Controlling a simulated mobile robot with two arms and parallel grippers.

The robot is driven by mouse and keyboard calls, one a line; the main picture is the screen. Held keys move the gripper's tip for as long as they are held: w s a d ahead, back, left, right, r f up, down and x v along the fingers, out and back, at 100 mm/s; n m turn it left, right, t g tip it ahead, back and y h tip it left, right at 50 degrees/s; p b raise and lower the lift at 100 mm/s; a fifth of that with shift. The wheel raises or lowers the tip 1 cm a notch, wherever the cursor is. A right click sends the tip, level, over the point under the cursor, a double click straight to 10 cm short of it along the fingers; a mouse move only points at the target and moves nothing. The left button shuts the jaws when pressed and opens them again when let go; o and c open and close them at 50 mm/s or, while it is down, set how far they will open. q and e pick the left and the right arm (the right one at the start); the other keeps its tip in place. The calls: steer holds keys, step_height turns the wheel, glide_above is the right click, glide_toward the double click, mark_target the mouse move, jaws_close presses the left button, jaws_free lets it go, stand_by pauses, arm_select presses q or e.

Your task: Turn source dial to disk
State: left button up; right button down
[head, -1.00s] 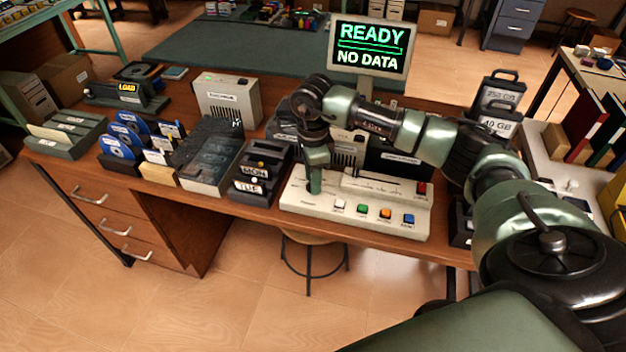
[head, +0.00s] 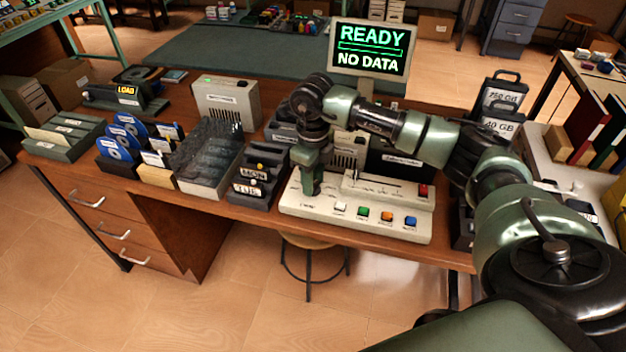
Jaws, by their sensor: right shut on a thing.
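The cream control panel (head: 330,211) sits at the front of the wooden desk. It carries white, green, orange and blue buttons, a red switch (head: 423,191) and a slider slot. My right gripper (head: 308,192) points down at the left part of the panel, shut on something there. The source dial is hidden behind the gripper, so its setting cannot be read. The monitor (head: 369,49) behind reads "READY" and "NO DATA". My left gripper is not in view.
Left of the panel stand a black holder (head: 254,185) with labelled slots, a grey tray with a clear lid (head: 208,150), and blue disks (head: 122,137). A "LOAD" unit (head: 127,95) is at the back left. Labelled drive cases (head: 497,92) stand at right.

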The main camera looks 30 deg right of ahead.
steer(key=shift+w+r+m, duration=0.1)
steer(key=shift+r+m, duration=0.05)
steer(key=shift+m, duration=0.35)
steer(key=c, duration=1)
jaws_free()
step_height(320, 180, up, 8)
steer(key=shift+f+b, duration=0.15)
steer(key=shift+b, duration=0.4)
